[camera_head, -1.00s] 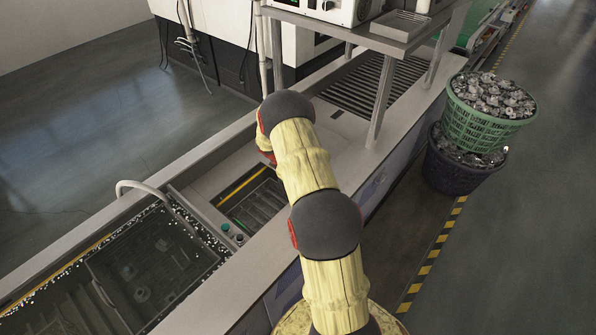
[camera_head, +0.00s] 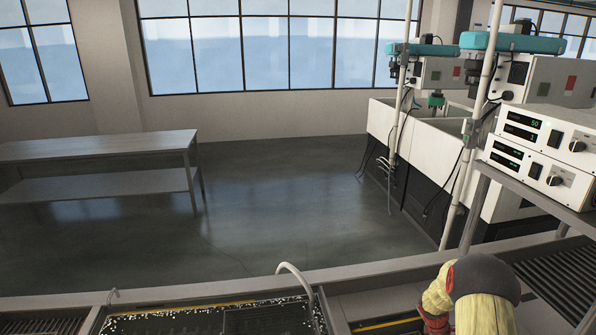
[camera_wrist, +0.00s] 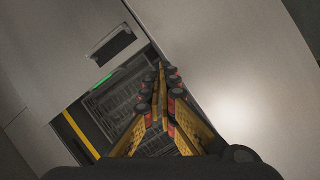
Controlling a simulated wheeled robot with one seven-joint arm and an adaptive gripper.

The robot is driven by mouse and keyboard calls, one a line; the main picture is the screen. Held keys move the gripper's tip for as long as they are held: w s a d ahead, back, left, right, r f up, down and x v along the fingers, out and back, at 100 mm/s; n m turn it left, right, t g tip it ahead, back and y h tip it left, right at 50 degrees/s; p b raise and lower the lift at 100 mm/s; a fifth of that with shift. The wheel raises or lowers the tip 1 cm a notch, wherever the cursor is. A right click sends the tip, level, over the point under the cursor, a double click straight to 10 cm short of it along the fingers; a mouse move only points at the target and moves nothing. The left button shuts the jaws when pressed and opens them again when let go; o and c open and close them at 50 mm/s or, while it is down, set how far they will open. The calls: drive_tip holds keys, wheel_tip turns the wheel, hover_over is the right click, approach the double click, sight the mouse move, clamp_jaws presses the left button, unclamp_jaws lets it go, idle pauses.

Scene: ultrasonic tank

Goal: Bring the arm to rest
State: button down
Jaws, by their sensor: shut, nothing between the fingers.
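My gripper (camera_wrist: 160,82) shows in the wrist view with its yellow and red fingers together at the tips and nothing between them. It points down over a slatted opening (camera_wrist: 127,100) in the grey tank top, apart from any object as far as I can see. In the head view only part of my yellow arm shows at the bottom right; the fingertips are out of that frame.
A tank (camera_head: 262,318) with a white curved pipe (camera_head: 296,275) is at the bottom of the head view. White control boxes (camera_head: 535,150) stand on a shelf at the right. A grey table (camera_head: 100,148) stands at the left. The floor (camera_head: 290,205) between is clear.

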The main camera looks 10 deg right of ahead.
drive_tip(key=s+a+r+m, duration=0.1)
drive_tip(key=a+r, duration=0.1)
drive_tip(key=s+a+r+m, duration=0.2)
drive_tip(key=s+a+r+m+y, duration=0.1)
drive_tip(key=a+r+m, duration=0.1)
drive_tip(key=shift+s+r+b, duration=0.15)
drive_tip(key=shift+r+b, duration=0.15)
drive_tip(key=shift+b, duration=0.1)
drive_tip(key=s+a+r+m+t+y+b, duration=0.1)
drive_tip(key=s+a+r+m+t+b, duration=0.1)
drive_tip(key=s+a+r, duration=0.4)
drive_tip(key=s+a+r+m+t+y+b, duration=0.1)
drive_tip(key=s+a+r+m+t+b, duration=0.1)
drive_tip(key=s+a+r, duration=0.4)
drive_tip(key=s+a+r+m+t+y+b, duration=0.1)
drive_tip(key=s+a+r+b, duration=0.4)
drive_tip(key=a+r, duration=0.9)
drive_tip(key=s+a+m+t, duration=0.1)
drive_tip(key=a+t, duration=0.1)
drive_tip(key=a, duration=0.4)
drive_tip(key=shift+s+a+r+m, duration=0.15)
drive_tip(key=shift+a+m, duration=0.15)
